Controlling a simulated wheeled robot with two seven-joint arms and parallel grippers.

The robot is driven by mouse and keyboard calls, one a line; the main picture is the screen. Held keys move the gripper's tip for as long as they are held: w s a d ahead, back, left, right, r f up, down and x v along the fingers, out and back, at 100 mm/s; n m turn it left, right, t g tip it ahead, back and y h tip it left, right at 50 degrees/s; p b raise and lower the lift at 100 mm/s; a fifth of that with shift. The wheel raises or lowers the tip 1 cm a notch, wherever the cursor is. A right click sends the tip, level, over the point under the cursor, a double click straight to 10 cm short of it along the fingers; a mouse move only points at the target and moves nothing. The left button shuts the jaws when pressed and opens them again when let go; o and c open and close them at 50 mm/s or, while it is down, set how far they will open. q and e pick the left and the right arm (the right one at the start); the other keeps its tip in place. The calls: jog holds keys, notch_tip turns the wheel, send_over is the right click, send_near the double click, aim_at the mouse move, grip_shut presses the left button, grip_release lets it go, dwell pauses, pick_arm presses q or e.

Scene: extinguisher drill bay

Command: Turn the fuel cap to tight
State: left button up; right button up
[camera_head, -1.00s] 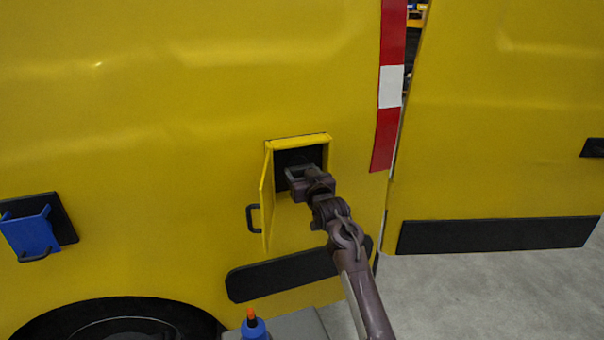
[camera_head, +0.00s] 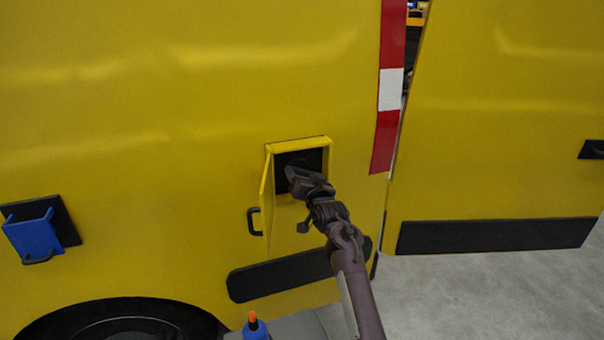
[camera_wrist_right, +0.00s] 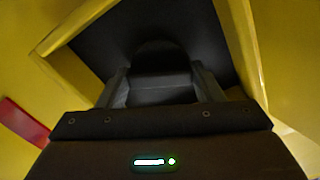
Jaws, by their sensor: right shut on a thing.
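The fuel cap (camera_wrist_right: 155,60) is a dark rounded shape in the black recess, seen in the right wrist view. My right gripper (camera_wrist_right: 152,92) has its two fingers on either side of the cap's grip and is shut on it. In the head view my right gripper (camera_head: 292,175) reaches into the open fuel recess (camera_head: 311,158) and hides most of the cap. The yellow fuel door (camera_head: 267,200) stands open at the recess's left side. No tight mark can be made out. My left gripper is not in view.
The yellow van side (camera_head: 150,120) surrounds the recess. A black handle (camera_head: 254,221) is on the fuel door. A blue holder (camera_head: 34,237) is mounted at the left. A blue bottle with an orange tip (camera_head: 254,328) stands at the bottom. Grey floor lies at the right.

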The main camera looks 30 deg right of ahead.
jog(key=m+p, duration=0.1)
jog(key=m, duration=0.2)
jog(key=shift+r+m, duration=0.1)
jog(key=shift+m, duration=0.3)
jog(key=m+p, duration=0.1)
jog(key=m, duration=0.2)
jog(key=shift+m, duration=0.3)
jog(key=m+p, duration=0.1)
jog(key=m, duration=0.4)
jog(key=shift+m, duration=0.4)
jog(key=o, duration=1)
